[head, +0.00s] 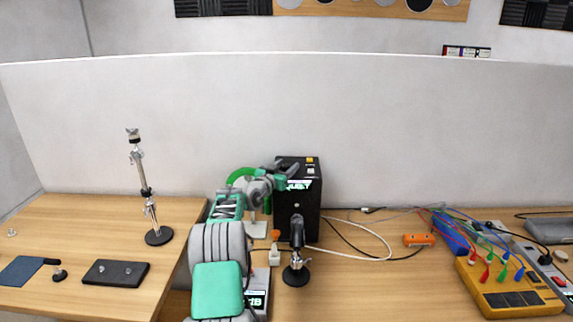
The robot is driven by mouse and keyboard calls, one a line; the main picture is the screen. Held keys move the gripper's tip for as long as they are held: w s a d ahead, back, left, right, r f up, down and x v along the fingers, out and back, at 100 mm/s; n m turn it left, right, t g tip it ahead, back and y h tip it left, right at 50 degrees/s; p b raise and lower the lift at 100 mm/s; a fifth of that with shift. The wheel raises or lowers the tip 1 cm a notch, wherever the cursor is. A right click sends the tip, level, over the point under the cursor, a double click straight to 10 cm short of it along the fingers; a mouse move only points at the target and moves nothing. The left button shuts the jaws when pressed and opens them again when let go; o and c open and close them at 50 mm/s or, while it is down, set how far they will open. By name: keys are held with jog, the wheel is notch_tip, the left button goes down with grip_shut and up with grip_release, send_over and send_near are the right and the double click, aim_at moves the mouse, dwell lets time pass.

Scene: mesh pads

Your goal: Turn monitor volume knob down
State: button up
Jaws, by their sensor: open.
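A black box-shaped monitor (311,208) stands upright on the desk against the wall panel. It has a bright label near the top and a small light mark on its front. My gripper (291,177) is open, in front of the monitor's upper left part, and covers some of its face. I cannot make out the volume knob; it is too small to tell or hidden behind my gripper. Whether the fingers touch the monitor cannot be told from this view.
A short black stand (296,272) rises in front of the monitor. A metal stand (147,190) is at left, near a black pedal-like box (116,273). Cables and an orange box (418,240) lie right of the monitor, then a yellow device (507,290) with coloured plugs.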

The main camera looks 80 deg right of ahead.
jog(key=shift+d, duration=0.1)
grip_shut()
dwell(0.5)
